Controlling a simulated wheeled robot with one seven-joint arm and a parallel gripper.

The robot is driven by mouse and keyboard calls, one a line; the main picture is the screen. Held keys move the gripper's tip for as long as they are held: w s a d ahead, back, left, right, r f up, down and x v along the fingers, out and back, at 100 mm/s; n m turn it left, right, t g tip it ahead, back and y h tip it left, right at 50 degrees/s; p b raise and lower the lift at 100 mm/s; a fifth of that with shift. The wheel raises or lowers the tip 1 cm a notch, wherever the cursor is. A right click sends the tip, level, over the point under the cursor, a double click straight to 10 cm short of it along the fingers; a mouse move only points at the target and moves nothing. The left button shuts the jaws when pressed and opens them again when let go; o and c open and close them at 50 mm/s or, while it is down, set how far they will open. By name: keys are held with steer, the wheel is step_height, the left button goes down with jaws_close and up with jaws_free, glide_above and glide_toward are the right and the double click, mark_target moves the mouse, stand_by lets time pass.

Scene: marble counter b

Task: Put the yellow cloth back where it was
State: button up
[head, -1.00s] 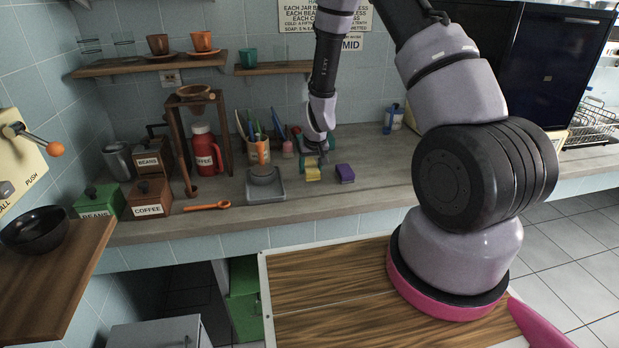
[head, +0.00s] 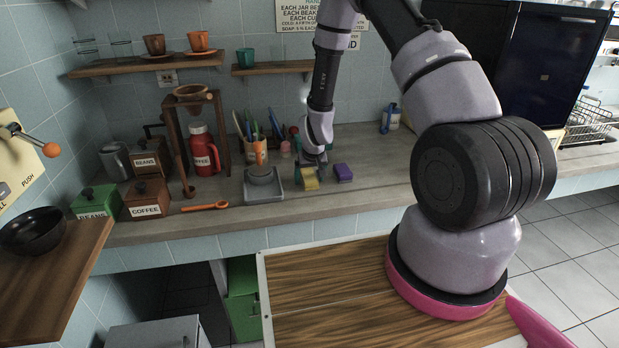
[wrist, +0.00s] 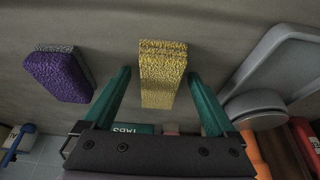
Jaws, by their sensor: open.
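No plain cloth shows; the yellow thing is a thick yellow block like a sponge (head: 308,181) on the grey counter. In the wrist view the yellow sponge (wrist: 162,75) stands between the two teal fingers of my gripper (wrist: 160,73), with a gap visible on each side. My gripper (head: 311,169) is open and low over the counter, right at the yellow sponge in the head view. A purple sponge (head: 343,172) lies just to its right; in the wrist view the purple sponge (wrist: 57,77) is on the left, outside the fingers.
A grey tray with a round grey piece (head: 263,188) sits close left of the yellow sponge. Behind are a cup of brushes (head: 256,150) and a red coffee flask (head: 204,155). The counter right of the purple sponge (head: 385,172) is clear.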

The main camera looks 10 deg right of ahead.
steer(key=shift+r, duration=0.1)
steer(key=s+d+r+m+y, duration=0.1)
steer(key=s+r, duration=0.2)
steer(key=r, duration=0.9)
steer(key=s+r+t, duration=0.1)
steer(key=s+r, duration=0.3)
steer(key=r, duration=0.7)
steer(key=s+d+r+m+y, duration=0.1)
steer(key=s+r, duration=0.2)
steer(key=r, duration=0.9)
steer(key=s+d+r+m+t, duration=0.1)
steer(key=s+d+r, duration=0.1)
steer(key=s+r, duration=0.4)
steer(key=s+d+r+m, duration=0.1)
steer(key=s+r, duration=0.5)
steer(key=s, duration=0.6)
steer(key=shift+s+d+r+t, duration=0.4)
